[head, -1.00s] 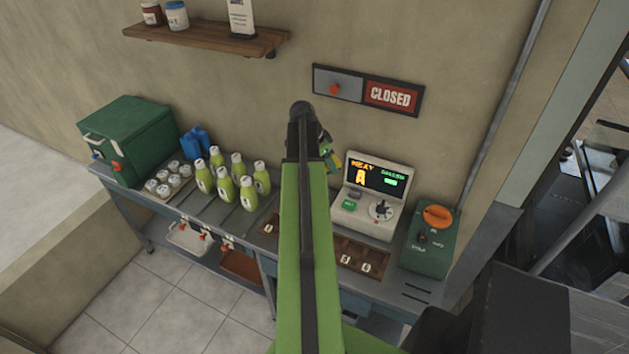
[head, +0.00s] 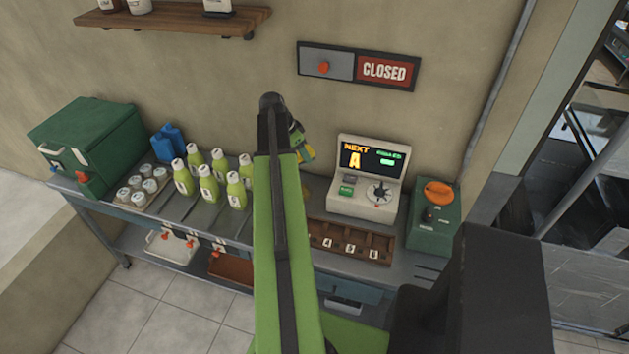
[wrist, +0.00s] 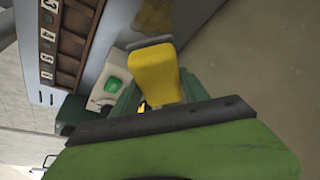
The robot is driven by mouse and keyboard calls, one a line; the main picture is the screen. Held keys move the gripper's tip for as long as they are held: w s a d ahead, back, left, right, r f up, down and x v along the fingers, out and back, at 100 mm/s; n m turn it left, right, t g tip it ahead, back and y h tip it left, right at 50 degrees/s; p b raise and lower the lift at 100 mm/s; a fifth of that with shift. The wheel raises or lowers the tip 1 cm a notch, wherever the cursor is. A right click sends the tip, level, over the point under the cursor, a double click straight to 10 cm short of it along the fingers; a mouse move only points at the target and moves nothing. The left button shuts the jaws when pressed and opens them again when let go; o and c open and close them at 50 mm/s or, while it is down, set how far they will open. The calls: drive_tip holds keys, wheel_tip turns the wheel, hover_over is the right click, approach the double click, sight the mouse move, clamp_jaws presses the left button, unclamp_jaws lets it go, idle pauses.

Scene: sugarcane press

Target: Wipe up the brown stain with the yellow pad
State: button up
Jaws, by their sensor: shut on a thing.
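My gripper (wrist: 157,95) is shut on the yellow pad (wrist: 155,72), with a green finger on each side of it in the wrist view. A dark grey strip runs along the pad's far edge. The brown stain (wrist: 154,14) shows as a mottled patch on the grey counter at the top of the wrist view, beyond the pad. In the head view, the yellow pad (head: 306,156) is partly visible beside the end of my arm, left of the screen machine. The arm hides most of the counter there, and I cannot tell the pad's height above it.
The screen machine (head: 368,178) and a brown numbered tray (head: 350,242) stand right of my arm. Several green bottles (head: 218,167) stand close on the left. A green box with an orange knob (head: 433,215) is at the right end. A CLOSED sign (head: 385,71) hangs above.

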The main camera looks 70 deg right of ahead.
drive_tip(key=s+a+b+x, duration=0.1)
drive_tip(key=b+x, duration=0.5)
drive_tip(key=x, duration=0.4)
drive_tip(key=b, duration=0.7)
hover_over(319, 191)
drive_tip(key=shift+m, duration=0.4)
drive_tip(key=f, duration=0.6)
drive_tip(key=shift+w+a+f, duration=0.2)
drive_tip(key=shift+w+a, duration=0.2)
drive_tip(key=shift+f+b, duration=0.75)
drive_tip(key=shift+f, duration=0.25)
